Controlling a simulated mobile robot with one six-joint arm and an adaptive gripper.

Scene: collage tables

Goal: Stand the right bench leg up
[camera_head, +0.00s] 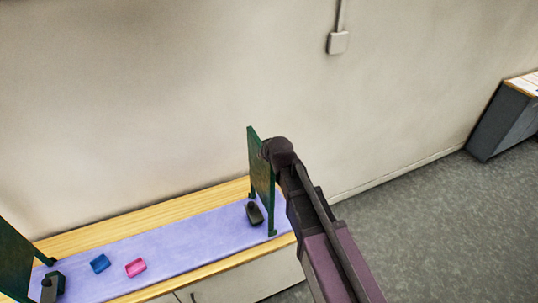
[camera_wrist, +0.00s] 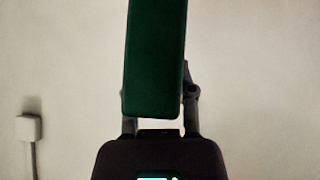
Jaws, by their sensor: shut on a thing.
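The right bench leg, a dark green flat panel (camera_head: 260,175), is upright at the right end of the table in the head view, its lower corners at or close to the mat. I cannot tell whether it bears its own weight. In the wrist view the green panel (camera_wrist: 155,55) fills the space between my fingers. My gripper (camera_wrist: 160,100) is shut on it. In the head view my arm comes from the lower right to the panel's upper right edge, and my fingertips are hidden there.
A lilac mat (camera_head: 190,238) covers the wooden table (camera_head: 130,220) along the wall. A dark block (camera_head: 254,213) sits beside the panel. Another green panel (camera_head: 14,255) and dark block (camera_head: 52,286) are at left. Blue (camera_head: 100,263) and pink (camera_head: 135,267) pieces lie between.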

